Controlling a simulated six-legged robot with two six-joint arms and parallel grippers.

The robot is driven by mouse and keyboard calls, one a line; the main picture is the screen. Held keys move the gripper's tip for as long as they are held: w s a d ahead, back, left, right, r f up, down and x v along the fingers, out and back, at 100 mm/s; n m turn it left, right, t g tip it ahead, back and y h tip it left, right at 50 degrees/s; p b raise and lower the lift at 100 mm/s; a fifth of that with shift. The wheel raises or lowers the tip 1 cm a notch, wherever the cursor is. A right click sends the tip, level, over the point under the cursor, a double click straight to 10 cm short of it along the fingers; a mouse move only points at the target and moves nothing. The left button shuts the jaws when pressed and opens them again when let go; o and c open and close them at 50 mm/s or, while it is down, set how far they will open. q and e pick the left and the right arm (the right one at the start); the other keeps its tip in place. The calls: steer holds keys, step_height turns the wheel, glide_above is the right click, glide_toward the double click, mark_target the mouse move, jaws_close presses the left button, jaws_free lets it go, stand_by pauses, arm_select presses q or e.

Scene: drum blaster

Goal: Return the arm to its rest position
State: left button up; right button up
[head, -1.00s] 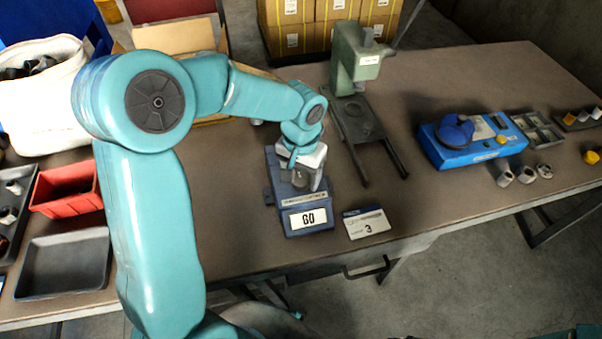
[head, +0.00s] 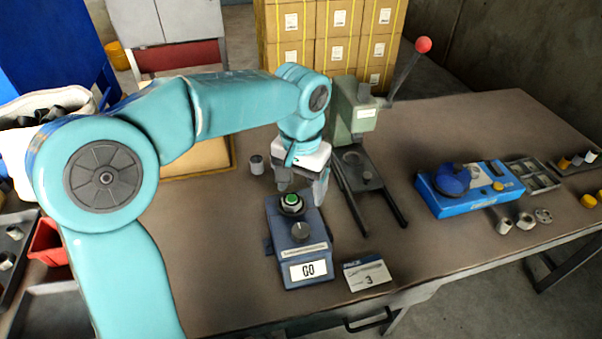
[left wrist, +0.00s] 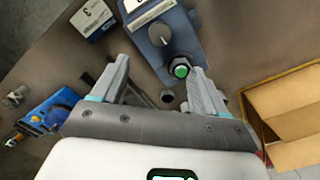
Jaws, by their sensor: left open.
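My left arm comes in from the left in the head view. Its gripper (head: 302,188) hangs above the back end of a blue control box, pointing down. The jaws are apart and nothing is between them. The blue control box (head: 283,238) has a green button, a dark knob and a display reading "GO". In the left wrist view the open gripper (left wrist: 150,85) shows both fingers, with the green button (left wrist: 180,71) near the right finger. My right gripper is in neither view.
A green press (head: 352,115) with a red-balled lever stands just right of the gripper. A blue fixture (head: 470,190) sits farther right. A red bin (head: 50,243) is at left. Stacked cartons (head: 330,40) stand behind the table.

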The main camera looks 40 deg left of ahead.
arm_select(q)
step_height(320, 180, up, 2)
steer(key=shift+r, duration=0.2)
steer(key=shift+s, duration=0.1)
stand_by(0.5)
